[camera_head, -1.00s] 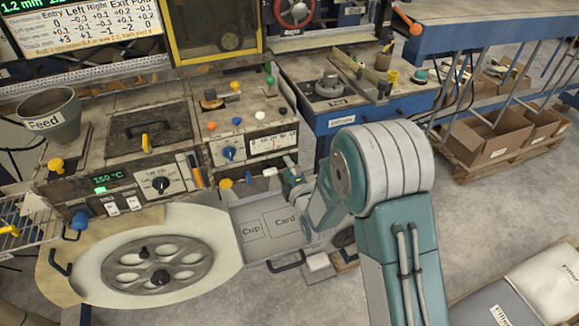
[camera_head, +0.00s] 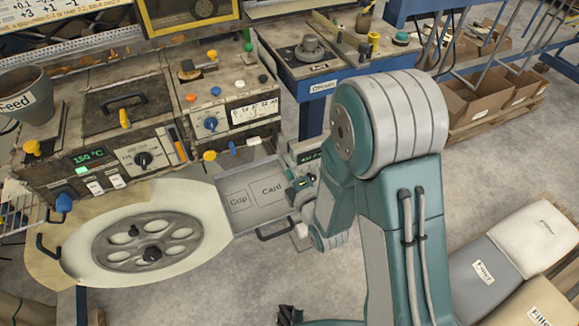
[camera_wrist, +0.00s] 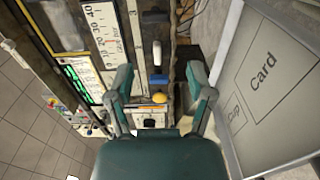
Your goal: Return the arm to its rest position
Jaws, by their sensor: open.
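My arm (camera_head: 385,120), teal and grey, is folded in the right half of the head view. My gripper (camera_head: 301,188) shows only partly there, beside the right edge of the tray marked Cup and Card (camera_head: 238,213); my arm hides the rest. In the wrist view my gripper (camera_wrist: 160,78) has its two fingers spread wide with nothing between them. The tray (camera_wrist: 268,100) is to the right of the fingers in that view. A yellow knob and a blue lever (camera_wrist: 158,80) on the machine show beyond the gap between the fingers.
The laminating machine (camera_head: 140,115) with its knobs and 150 °C display is on the left. Its round spoked wheel (camera_head: 150,243) is below. A blue bench (camera_head: 320,75) stands behind my arm. Filler bags (camera_head: 530,235) lie at the right.

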